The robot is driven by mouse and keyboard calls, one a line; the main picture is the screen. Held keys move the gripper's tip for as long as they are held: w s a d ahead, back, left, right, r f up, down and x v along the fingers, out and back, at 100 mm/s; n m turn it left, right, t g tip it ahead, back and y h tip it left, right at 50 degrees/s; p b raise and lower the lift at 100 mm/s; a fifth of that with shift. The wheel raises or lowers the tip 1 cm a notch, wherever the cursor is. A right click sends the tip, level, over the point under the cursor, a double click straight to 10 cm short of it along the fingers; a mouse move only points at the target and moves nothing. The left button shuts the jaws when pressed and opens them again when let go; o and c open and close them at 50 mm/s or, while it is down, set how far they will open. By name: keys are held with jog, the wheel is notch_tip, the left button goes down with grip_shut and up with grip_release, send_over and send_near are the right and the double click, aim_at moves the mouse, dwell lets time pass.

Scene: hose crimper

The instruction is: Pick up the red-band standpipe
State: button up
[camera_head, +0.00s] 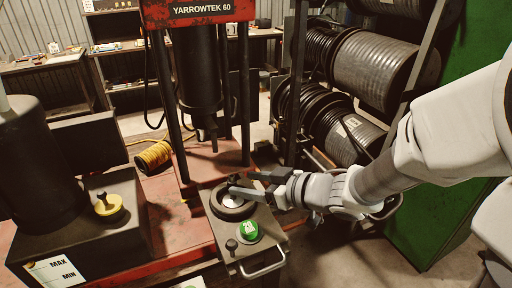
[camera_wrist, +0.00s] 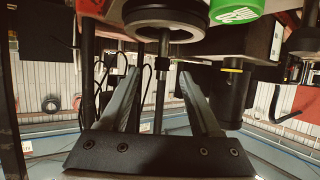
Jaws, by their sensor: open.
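My gripper (camera_head: 250,186) is open above a round black ring (camera_head: 232,201) with a pale centre, on the grey block in front of the press. In the wrist view, which appears upside down, my gripper (camera_wrist: 162,85) shows two separated fingers. A slim upright rod (camera_wrist: 163,65) stands between them in the picture, in line with the ring (camera_wrist: 152,22). I cannot tell how deep it lies between the fingers, or whether it touches them. No red band shows on it, so I cannot confirm it as the red-band standpipe. In the head view the rod is not clearly visible.
A green knob marked 20 (camera_head: 249,231) and a small black knob (camera_head: 231,246) sit close to the ring. The black press ram (camera_head: 197,65) hangs behind, between posts. A yellow-based knob (camera_head: 108,207) is at left. Hose reels (camera_head: 372,68) stand at back right.

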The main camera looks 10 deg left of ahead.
jog(key=x, duration=0.3)
jog(key=shift+b+x, duration=0.3)
jog(key=shift+x, duration=2.3)
jog(key=shift+s+f, duration=0.1)
grip_shut()
